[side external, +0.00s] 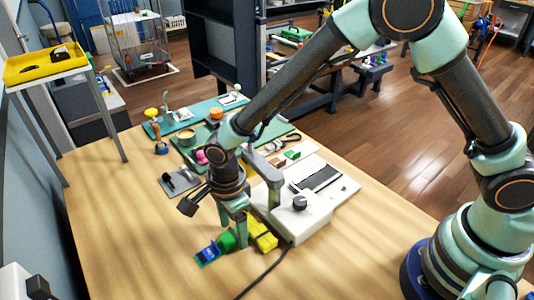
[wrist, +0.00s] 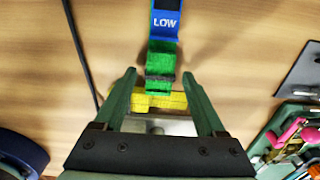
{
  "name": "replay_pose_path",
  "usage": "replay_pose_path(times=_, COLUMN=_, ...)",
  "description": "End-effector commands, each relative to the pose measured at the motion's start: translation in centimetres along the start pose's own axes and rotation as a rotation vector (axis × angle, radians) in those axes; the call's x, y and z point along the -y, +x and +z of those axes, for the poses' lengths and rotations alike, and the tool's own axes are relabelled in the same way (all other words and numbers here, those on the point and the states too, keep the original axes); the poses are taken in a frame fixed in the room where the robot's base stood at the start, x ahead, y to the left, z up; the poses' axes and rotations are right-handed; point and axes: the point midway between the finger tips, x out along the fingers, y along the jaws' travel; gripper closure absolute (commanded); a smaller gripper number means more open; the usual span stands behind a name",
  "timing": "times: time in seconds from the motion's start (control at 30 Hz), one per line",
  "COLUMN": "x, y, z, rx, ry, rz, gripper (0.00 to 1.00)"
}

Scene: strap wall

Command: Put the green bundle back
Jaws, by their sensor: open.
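The green bundle (wrist: 161,60) lies on the wooden table, end-on to a blue piece marked LOW (wrist: 165,20) and close to a yellow block-like piece (wrist: 170,102). In the side external view the green bundle (side external: 227,241) is partly hidden by my fingers, between the blue piece (side external: 208,253) and the yellow piece (side external: 262,236). My gripper (wrist: 160,76) is open and points down, one finger on each side of the green bundle's near end. It also shows in the side external view (side external: 236,228). I cannot tell whether the fingers touch the bundle.
A white device with a black knob (side external: 305,220) stands just right of my gripper. A black cable (side external: 262,272) runs across the table. Grey and green mats with tools (side external: 181,182) lie farther back. The left part of the table is clear.

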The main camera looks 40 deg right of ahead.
Motion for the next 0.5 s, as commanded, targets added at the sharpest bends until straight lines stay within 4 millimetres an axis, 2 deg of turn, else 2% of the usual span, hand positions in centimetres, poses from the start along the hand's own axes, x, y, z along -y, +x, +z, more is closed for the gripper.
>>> replay_pose_path(times=0.17, x=0.1, y=-2.7, z=0.1, rx=0.003, ry=0.0, rz=-0.004, gripper=0.27)
replay_pose_path(times=0.5, x=0.1, y=-9.4, z=0.0, rx=0.003, ry=0.0, rz=-0.004, gripper=0.27)
